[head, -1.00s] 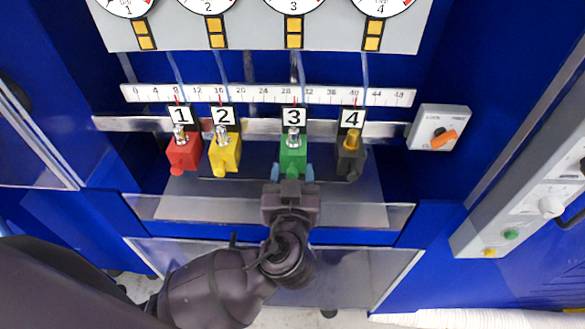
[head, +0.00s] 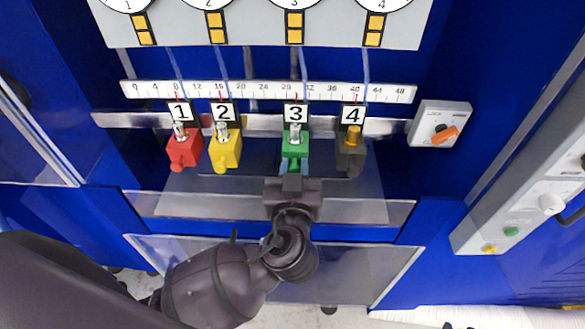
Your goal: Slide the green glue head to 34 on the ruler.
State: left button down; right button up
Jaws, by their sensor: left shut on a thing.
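The green glue head (head: 295,148) sits on the rail under the number 3 tag. Its red pointer meets the ruler (head: 268,91) near 29 to 30, between the 28 and 32 labels. My left gripper (head: 294,167) comes from below, with its blue fingertips closed on the lower front of the green head. The part between the fingers is partly hidden. My right gripper is not in the picture.
The red head (head: 184,150) and yellow head (head: 225,152) sit left on the same rail. The dark grey head (head: 351,154) is to the right, its pointer near 40. A lock panel with an orange knob (head: 444,136) is at the rail's right end.

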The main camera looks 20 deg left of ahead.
pick_arm(q)
jog(key=d+b, duration=0.1)
jog(key=d, duration=0.1)
jog(key=w+d+b, duration=0.1)
jog(key=d, duration=0.1)
jog(key=shift+b, duration=0.35)
jog(key=c, duration=1.1)
grip_release()
jog(key=shift+o, duration=0.9)
